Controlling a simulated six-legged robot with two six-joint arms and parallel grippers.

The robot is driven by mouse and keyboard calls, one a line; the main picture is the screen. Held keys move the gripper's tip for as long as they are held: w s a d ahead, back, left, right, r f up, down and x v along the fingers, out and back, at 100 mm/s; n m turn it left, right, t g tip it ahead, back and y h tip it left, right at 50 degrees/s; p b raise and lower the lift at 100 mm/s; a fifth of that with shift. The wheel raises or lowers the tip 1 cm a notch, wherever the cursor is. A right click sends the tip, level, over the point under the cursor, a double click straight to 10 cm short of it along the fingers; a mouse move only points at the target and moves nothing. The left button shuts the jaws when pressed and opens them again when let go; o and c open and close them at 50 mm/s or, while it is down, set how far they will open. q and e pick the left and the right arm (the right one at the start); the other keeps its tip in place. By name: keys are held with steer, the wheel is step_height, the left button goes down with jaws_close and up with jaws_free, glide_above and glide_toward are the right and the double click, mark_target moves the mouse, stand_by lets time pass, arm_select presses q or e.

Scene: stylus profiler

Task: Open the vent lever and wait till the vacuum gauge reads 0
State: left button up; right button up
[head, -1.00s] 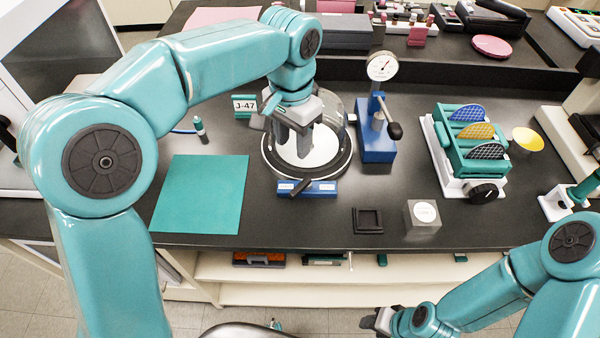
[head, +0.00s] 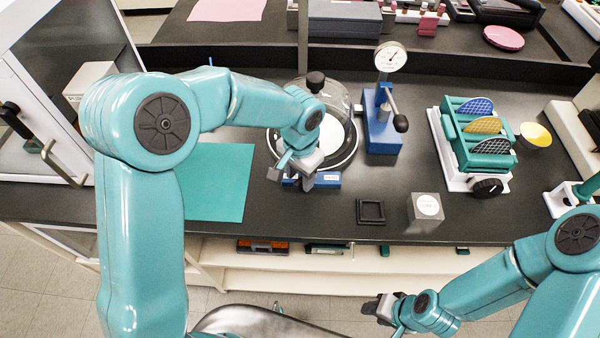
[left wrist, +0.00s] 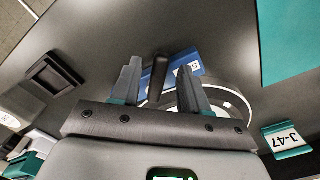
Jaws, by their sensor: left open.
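The vent lever (left wrist: 158,76) is a dark handle on a small blue block (head: 328,180) in front of the glass bell jar (head: 346,112). In the head view my left gripper (head: 296,178) is over the block's left part and hides the lever. In the left wrist view the open fingers (left wrist: 159,85) are on either side of the lever; I cannot tell whether they touch it. The vacuum gauge (head: 390,57) is a round white dial on a blue stand (head: 382,135); its reading is too small to tell. My right gripper (head: 382,308) is low at the front; its opening is unclear.
A green mat (head: 215,185) lies left of the jar. A black square tray (head: 371,211) and a grey block (head: 426,212) stand to the right near the front edge. A green rack (head: 478,135) of coloured discs is further right. The J-47 tag (left wrist: 285,140) shows in the left wrist view.

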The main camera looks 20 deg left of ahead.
arm_select(q)
steer(key=shift+w+d+f, duration=0.1)
steer(key=shift+f, duration=0.15)
steer(key=shift+s+r, duration=0.1)
steer(key=shift+s, duration=0.2)
steer(key=shift+w, duration=0.15)
jaws_close()
